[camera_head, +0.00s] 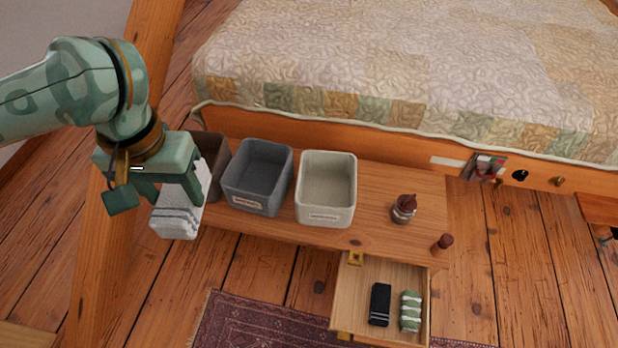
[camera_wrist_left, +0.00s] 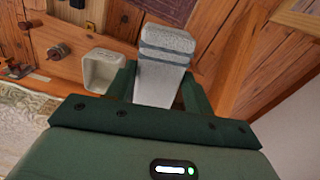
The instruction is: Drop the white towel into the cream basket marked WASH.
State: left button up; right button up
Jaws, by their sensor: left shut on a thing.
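The white towel (camera_head: 178,208), with grey stripes near its lower end, hangs from my left gripper (camera_head: 172,188). The gripper is shut on it, left of the baskets and in front of the brown one. The towel (camera_wrist_left: 164,62) also shows between the fingers in the left wrist view. The cream basket (camera_head: 326,217) stands on the wooden bench, to the right of the towel and apart from it. Its inside looks empty; its label is too small to read. It also shows in the left wrist view (camera_wrist_left: 103,84). My right gripper is not in view.
A grey basket (camera_head: 257,202) stands between the towel and the cream basket. A brown basket (camera_head: 212,150) is partly hidden by my gripper. A brown jar (camera_head: 404,208) stands to the right on the bench (camera_head: 375,225). An open drawer (camera_head: 352,290) holds a black and a green item.

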aim_at(322, 196)
jog(key=i+j+z, duration=0.35)
jog(key=j, duration=0.35)
jog(key=i+j+z, duration=0.15)
jog(key=j, duration=0.2)
jog(key=i+j+z, duration=0.15)
jog(key=j, duration=0.25)
jog(key=z, duration=0.8)
jog(key=i, duration=0.05)
